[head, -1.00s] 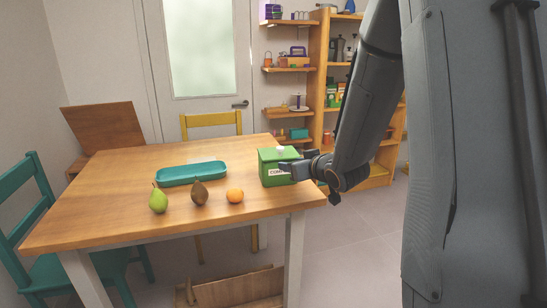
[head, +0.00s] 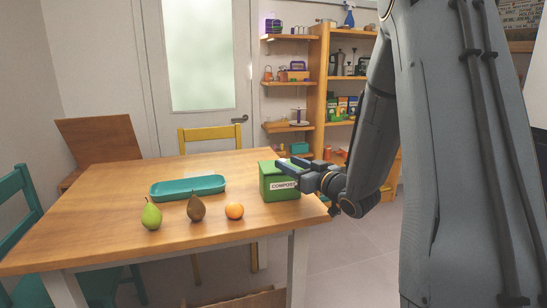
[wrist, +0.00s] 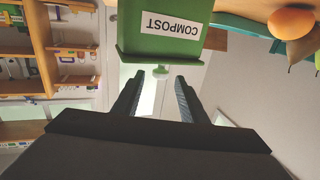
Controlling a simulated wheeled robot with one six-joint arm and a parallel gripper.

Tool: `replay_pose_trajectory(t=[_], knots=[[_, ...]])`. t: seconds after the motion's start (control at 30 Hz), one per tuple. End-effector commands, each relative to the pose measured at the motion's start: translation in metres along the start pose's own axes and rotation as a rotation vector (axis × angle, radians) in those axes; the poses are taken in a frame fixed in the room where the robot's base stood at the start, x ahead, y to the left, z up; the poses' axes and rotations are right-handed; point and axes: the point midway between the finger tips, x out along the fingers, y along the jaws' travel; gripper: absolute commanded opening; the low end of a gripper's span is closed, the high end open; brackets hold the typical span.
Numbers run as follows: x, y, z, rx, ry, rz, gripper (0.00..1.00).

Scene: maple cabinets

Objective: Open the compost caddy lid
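The green compost caddy (head: 280,184) stands at the right end of the table, its white COMPOST label facing me. It shows upside down in the wrist view (wrist: 160,42). Its green lid (wrist: 158,58) looks shut, with a pale knob (wrist: 161,73) on it. My gripper (head: 289,163) is at lid height, over the caddy's right side in the head view. In the wrist view my gripper (wrist: 160,77) is open, with the knob in line between its fingertips. I cannot tell whether the fingers touch it. The head view hides the knob.
A teal tray (head: 188,188), a green pear (head: 151,216), a brown pear (head: 195,207) and an orange (head: 234,211) lie left of the caddy on the wooden table (head: 90,215). A yellow chair (head: 210,137) and shelves (head: 318,100) stand behind.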

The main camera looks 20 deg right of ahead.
Motion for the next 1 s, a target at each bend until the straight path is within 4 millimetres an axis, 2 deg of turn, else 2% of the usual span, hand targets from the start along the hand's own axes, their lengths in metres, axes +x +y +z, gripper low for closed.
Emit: replay_pose_trajectory(t=[0.17, 0.4, 0.6, 1.0], knots=[[0.011, -0.001, 0.000, 0.000, 0.003, -0.004, 0.39], [0.048, -0.001, 0.000, 0.000, 0.002, -0.003, 0.39], [0.071, -0.001, 0.000, 0.000, 0.001, -0.002, 0.39], [0.078, 0.000, 0.000, 0.000, 0.002, -0.001, 0.37]])
